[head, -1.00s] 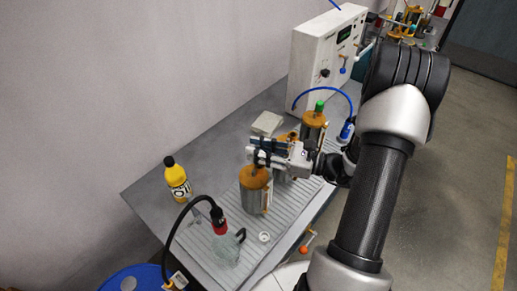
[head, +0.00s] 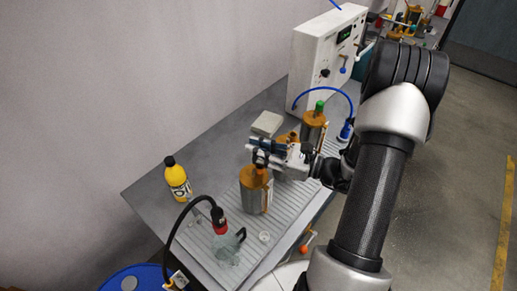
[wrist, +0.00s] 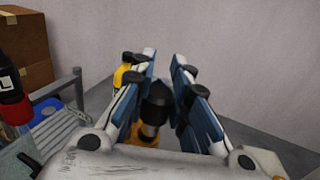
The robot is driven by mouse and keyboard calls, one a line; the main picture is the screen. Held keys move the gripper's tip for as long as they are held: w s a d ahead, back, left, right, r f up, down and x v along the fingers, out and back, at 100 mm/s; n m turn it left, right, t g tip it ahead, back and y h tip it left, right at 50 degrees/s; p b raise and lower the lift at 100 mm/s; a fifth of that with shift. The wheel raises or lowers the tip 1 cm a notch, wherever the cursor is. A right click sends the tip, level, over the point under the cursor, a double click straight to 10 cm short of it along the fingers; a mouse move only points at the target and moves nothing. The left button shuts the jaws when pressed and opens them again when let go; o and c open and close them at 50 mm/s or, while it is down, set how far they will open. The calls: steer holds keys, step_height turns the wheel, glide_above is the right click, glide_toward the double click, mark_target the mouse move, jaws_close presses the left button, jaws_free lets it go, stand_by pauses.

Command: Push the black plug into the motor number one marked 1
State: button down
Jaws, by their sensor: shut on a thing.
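A motor with an orange top and a grey body (head: 254,196) stands upright on the ribbed tray, and its number cannot be read. My gripper (head: 258,152) is right above its top. In the wrist view, the black plug (wrist: 157,103) sits between the two blue-padded fingers of my gripper (wrist: 165,80), which is shut on it. A grey stem shows below the plug, with part of an orange top (wrist: 143,138) beneath. How far the plug sits in the motor cannot be told. A second orange motor with a green plug (head: 315,118) stands behind.
A yellow bottle (head: 177,180) stands to the left on the grey table (head: 150,190). A white control box (head: 320,55) is at the back.

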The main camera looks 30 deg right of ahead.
mark_target(256, 165)
steer(key=shift+f+h+b, duration=0.3)
steer(key=shift+f+b, duration=0.3)
steer(key=shift+f, duration=0.2)
steer(key=shift+a+r, duration=0.1)
steer(key=shift+r+p, duration=0.35)
steer(key=shift+p, duration=0.1)
steer(key=shift+w, duration=0.1)
stand_by(0.5)
steer(key=shift+w+a+n+g+y, duration=0.1)
steer(key=shift+w+n+g+y, duration=0.1)
steer(key=shift+n+g+y, duration=0.35)
steer(key=shift+m+t+p, duration=0.25)
steer(key=shift+p, duration=0.05)
stand_by(0.5)
steer(key=shift+f+b, duration=1)
steer(key=shift+f, duration=0.4)
